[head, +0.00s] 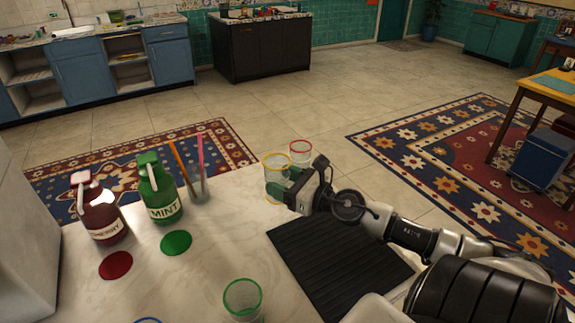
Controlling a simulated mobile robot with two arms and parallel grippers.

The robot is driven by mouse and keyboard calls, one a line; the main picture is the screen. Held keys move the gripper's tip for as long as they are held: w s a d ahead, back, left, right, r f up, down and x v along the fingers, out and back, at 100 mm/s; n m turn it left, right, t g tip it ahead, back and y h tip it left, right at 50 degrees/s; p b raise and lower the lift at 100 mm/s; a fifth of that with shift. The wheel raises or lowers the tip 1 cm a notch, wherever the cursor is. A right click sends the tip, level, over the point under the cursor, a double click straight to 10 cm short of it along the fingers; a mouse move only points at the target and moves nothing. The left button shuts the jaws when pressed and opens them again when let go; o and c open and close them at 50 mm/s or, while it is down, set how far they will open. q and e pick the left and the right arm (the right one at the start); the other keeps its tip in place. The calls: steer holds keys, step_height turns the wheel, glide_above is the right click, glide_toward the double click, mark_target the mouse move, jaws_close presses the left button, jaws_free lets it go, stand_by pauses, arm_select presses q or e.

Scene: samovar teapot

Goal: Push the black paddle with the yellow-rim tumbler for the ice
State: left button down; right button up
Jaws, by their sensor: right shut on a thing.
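The yellow-rim tumbler (277,162) is clear glass and stands upright at the far edge of the white counter, or just above it; I cannot tell which. My right gripper (284,188) comes in from the right and is shut on this tumbler. The gripper body hides the tumbler's lower right side. I make out no black paddle in this view. My left gripper is not in view.
A red-rim tumbler (300,148) is close behind. A ribbed black mat (335,262) lies under my right arm. A green-rim tumbler (243,296) stands in front. Mint (160,190) and cherry (101,212) bottles stand left, near coloured discs. A pale box (22,235) fills the left edge.

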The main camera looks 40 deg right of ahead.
steer(key=s+a+f+n+y, duration=0.1)
steer(key=a, duration=0.2)
steer(key=a+f+n+g+y, duration=0.1)
steer(key=a+y, duration=0.1)
steer(key=a, duration=0.1)
steer(key=s+a+f+n+g+y, duration=0.1)
steer(key=a+y, duration=0.1)
steer(key=a, duration=0.1)
steer(key=shift+s+a+n, duration=0.3)
steer(key=shift+n, duration=0.1)
steer(key=s+a+n+g+y, duration=0.1)
steer(key=a, duration=0.2)
steer(key=s+a+n+g+y, duration=0.1)
steer(key=a+g+y, duration=0.1)
steer(key=a, duration=0.2)
steer(key=s+a+n+g+y, duration=0.1)
steer(key=a+n+g+y, duration=0.1)
steer(key=a, duration=0.1)
steer(key=shift+s+a+r, duration=0.15)
steer(key=shift+r, duration=0.2)
